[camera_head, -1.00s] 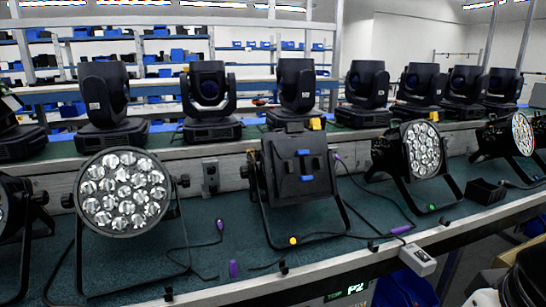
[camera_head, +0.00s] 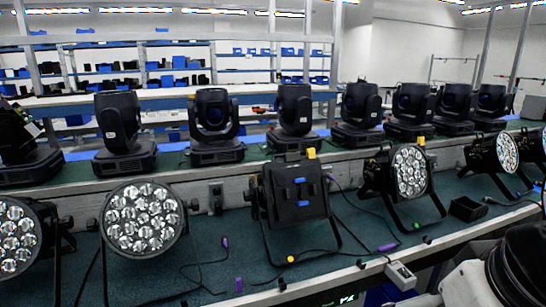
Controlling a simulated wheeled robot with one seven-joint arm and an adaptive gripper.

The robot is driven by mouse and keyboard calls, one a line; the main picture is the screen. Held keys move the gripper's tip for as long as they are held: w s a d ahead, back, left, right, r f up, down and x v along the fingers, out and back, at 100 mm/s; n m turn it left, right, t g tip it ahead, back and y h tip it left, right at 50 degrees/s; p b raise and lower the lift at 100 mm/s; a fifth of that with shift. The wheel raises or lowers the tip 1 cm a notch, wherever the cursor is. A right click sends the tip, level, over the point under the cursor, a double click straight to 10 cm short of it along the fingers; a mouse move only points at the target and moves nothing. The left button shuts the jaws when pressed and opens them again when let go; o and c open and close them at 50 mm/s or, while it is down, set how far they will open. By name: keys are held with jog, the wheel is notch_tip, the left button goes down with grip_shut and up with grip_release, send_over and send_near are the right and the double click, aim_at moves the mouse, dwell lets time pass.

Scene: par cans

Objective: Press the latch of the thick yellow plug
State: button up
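A chunky yellow piece (camera_head: 311,153) sits at the top right of the black square-backed par can (camera_head: 296,195) in the middle of the bench. A smaller yellow piece (camera_head: 291,259) lies low near that can's bracket foot. Another yellow piece (camera_head: 421,141) shows at the top of the par can to the right (camera_head: 410,172). They are too small to tell which is the thick yellow plug, and I cannot make out a latch. White and black parts of my arm fill the lower right corner. No gripper fingers show.
Par cans with round lens faces (camera_head: 142,220) stand along the green bench (camera_head: 345,225). Moving-head lights (camera_head: 214,125) line a raised shelf behind. Purple-ended cables (camera_head: 387,247), a white box (camera_head: 401,275) and a small black bin (camera_head: 467,209) lie near the front.

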grip_shut()
dwell(1.4)
